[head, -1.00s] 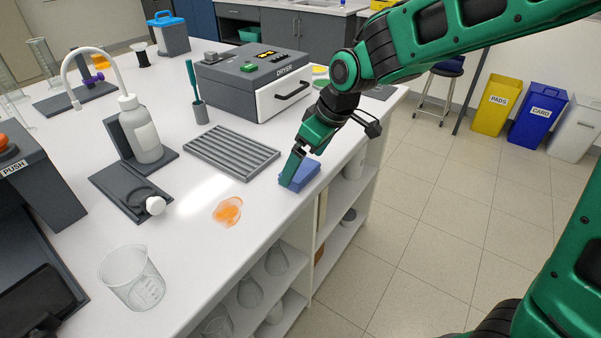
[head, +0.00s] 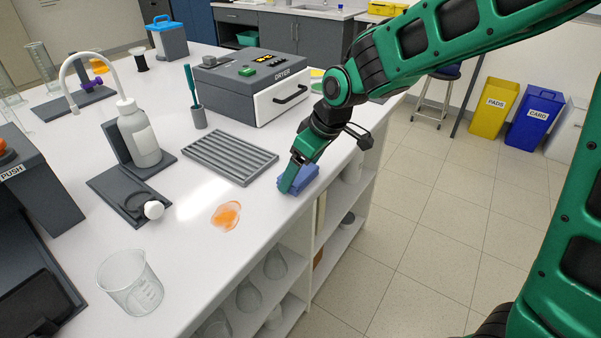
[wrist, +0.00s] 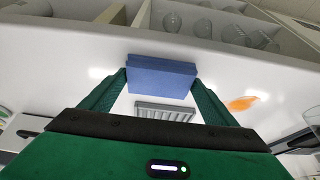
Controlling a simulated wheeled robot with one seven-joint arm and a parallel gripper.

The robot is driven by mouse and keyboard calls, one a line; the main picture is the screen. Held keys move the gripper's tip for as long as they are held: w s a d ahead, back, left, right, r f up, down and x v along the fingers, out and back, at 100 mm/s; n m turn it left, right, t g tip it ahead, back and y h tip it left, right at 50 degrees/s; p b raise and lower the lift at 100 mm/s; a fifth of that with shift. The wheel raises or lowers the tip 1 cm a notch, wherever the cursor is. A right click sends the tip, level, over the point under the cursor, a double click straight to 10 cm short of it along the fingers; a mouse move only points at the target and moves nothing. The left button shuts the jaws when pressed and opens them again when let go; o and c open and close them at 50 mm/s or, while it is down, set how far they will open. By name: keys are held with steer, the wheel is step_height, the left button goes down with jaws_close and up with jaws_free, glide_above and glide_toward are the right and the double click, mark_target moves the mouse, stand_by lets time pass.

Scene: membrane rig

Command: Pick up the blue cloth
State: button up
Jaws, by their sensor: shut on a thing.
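The blue cloth (head: 301,177) is a folded block at the right front edge of the white bench. My gripper (head: 288,186) reaches down onto it in the head view. In the wrist view the cloth (wrist: 161,77) lies between the two green fingers of my gripper (wrist: 160,92), which are shut on its sides. The cloth appears to be at the level of the bench top; I cannot tell whether it touches the surface. The fingers hide part of the cloth in the head view.
An orange spill (head: 226,215) and a grey ribbed rack (head: 229,156) lie left of the cloth. A dryer (head: 255,85) stands behind. A glass beaker (head: 131,283) is at the front left. Open shelves (head: 343,228) are below the bench edge.

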mark_target(301, 173)
steer(key=shift+r, duration=0.65)
step_height(301, 173, up, 3)
steer(key=shift+f, duration=0.1)
steer(key=s+a+r, duration=0.5)
steer(key=a+r, duration=0.1)
steer(key=a, duration=0.4)
steer(key=shift+s+r, duration=0.4)
